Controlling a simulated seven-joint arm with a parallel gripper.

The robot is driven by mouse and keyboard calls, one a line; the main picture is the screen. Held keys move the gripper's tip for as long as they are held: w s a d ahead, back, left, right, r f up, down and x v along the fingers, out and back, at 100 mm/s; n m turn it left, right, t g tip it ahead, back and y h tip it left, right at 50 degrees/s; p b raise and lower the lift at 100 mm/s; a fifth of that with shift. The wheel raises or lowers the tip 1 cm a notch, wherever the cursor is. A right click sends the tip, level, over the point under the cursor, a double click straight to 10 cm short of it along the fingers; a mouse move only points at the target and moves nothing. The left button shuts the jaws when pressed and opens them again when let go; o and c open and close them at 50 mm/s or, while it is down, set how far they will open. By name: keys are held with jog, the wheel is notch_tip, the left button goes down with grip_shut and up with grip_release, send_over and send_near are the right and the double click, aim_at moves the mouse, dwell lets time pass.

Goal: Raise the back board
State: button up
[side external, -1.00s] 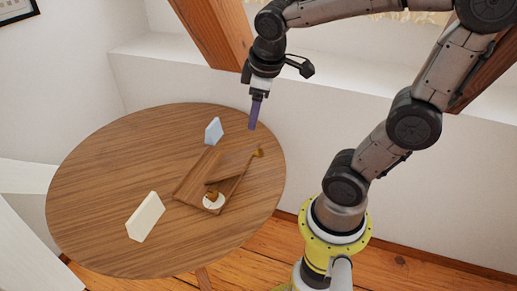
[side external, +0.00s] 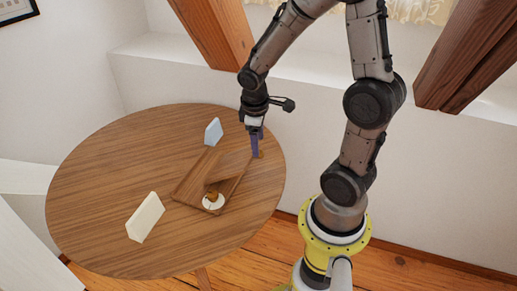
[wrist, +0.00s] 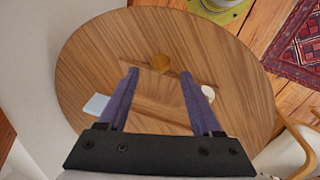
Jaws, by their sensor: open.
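A low wooden stand (side external: 183,193) lies on the round table, with a flat wooden back board (side external: 231,164) lying low over it, slightly tilted. The board also shows between my fingers in the wrist view (wrist: 158,112). Contact cannot be told.
A pale blue block (side external: 213,131) stands behind the stand, and a cream block (side external: 145,217) stands at the front left. The round table (side external: 100,170) is clear on its left side. A white wall ledge and timber braces (side external: 212,35) rise behind the table.

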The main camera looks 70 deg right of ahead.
jog(key=shift+x, duration=1.95)
jog(key=shift+c, duration=0.3)
grip_shut()
jog(key=shift+r, duration=0.1)
